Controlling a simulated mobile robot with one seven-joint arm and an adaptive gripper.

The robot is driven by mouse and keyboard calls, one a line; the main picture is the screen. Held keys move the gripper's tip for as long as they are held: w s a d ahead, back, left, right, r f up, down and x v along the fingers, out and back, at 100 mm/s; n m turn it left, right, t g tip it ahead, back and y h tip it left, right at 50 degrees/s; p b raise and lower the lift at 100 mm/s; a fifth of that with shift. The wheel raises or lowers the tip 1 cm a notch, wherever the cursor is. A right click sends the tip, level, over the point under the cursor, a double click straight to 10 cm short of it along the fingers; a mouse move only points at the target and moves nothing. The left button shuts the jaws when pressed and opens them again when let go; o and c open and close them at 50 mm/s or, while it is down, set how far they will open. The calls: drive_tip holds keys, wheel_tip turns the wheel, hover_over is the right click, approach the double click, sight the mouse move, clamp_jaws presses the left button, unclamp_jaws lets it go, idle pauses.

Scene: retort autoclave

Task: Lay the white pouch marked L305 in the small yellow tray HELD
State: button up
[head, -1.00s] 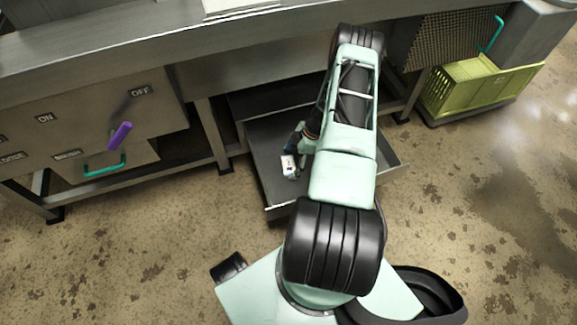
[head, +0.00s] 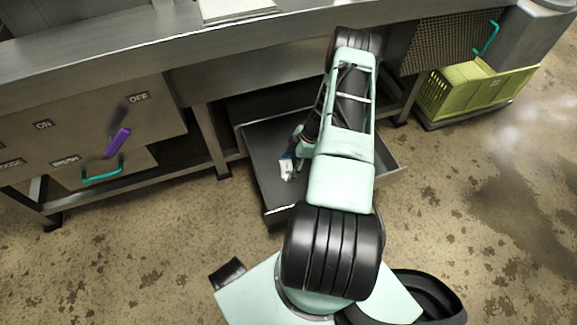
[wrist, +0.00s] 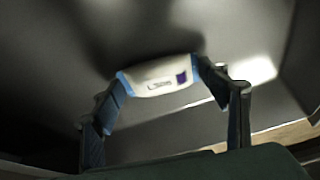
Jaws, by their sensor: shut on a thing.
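My gripper (wrist: 158,82) is shut on the pouch, one finger at each end. In the head view the pouch (head: 286,168) shows as a small white patch at my gripper (head: 293,166), over the open grey drawer (head: 270,192). I cannot tell whether it touches the drawer floor. My arm hides part of the drawer. I do not see a small yellow tray marked HELD.
A yellow-green crate (head: 470,102) stands under the bench (head: 120,48) at the right. At the left is a panel (head: 75,125) with a purple lever (head: 118,142) and a teal handle (head: 103,172). Bench legs flank the drawer. The floor in front is clear.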

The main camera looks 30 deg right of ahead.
wheel_tip(320, 180, up, 3)
drive_tip(key=shift+f+p, duration=0.2)
drive_tip(key=shift+p, duration=0.25)
drive_tip(key=s+d+r+p, duration=0.2)
drive_tip(key=s+r, duration=0.3)
drive_tip(key=s, duration=0.1)
drive_tip(key=s+d+r+p, duration=0.2)
drive_tip(key=s+r, duration=0.3)
drive_tip(key=s, duration=0.2)
drive_tip(key=shift+d, duration=0.3)
